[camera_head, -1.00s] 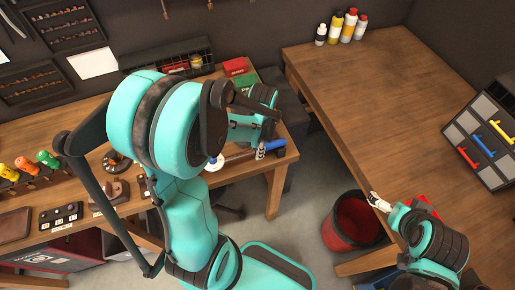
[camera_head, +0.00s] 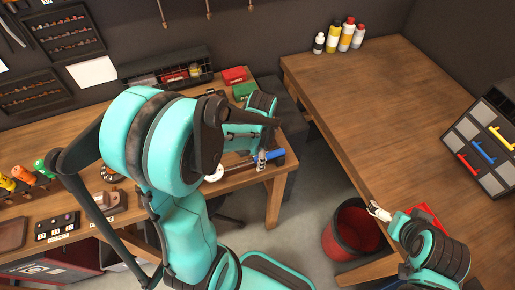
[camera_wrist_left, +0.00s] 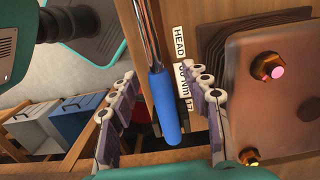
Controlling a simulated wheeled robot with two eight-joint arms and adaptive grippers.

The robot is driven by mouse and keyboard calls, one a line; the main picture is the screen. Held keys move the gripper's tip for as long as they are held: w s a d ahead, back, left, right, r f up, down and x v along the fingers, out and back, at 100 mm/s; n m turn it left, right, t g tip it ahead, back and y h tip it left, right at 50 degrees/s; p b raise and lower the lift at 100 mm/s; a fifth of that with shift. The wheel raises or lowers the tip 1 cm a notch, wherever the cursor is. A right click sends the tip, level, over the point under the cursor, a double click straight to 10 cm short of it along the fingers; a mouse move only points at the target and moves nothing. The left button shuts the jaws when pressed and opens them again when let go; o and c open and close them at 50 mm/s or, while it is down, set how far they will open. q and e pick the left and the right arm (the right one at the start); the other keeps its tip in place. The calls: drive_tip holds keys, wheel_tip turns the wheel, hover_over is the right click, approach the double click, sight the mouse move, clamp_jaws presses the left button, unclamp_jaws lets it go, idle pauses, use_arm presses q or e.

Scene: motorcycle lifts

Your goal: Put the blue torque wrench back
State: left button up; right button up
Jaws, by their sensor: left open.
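The torque wrench (camera_head: 275,155) lies at the right front edge of the left bench, its blue handle toward the right. Much of it is hidden by my left arm in the head view. In the left wrist view its blue handle (camera_wrist_left: 165,108) runs between my left fingers, with a shiny metal shaft above it. My left gripper (camera_head: 262,160) is open around the handle; in the wrist view its two fingers (camera_wrist_left: 160,105) stand apart on either side, with gaps. My right gripper (camera_head: 378,211) is near the right bench's front edge; its opening is too small to tell.
Labels reading HEAD and Nm (camera_wrist_left: 181,70) lie beside the wrench, near a brown block with brass knobs (camera_wrist_left: 268,66). A red bucket (camera_head: 352,232) stands on the floor between benches. Bottles (camera_head: 340,36) and a tool case (camera_head: 484,145) are on the right bench, otherwise mostly clear.

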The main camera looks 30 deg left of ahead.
use_arm(q)
wheel_tip(320, 180, up, 11)
drive_tip(key=shift+w+d, duration=0.15)
drive_tip(key=shift+d, duration=0.1)
idle(0.4)
drive_tip(key=s+d+f+n+t+b, duration=0.5)
drive_tip(key=d+f+n+t+b, duration=0.1)
drive_tip(key=n+t+b, duration=0.1)
drive_tip(key=shift+s+d+f+n+b, duration=0.2)
drive_tip(key=shift+s+n+b, duration=0.25)
drive_tip(key=shift+b, duration=0.2)
drive_tip(key=shift+w, duration=0.1)
idle(0.3)
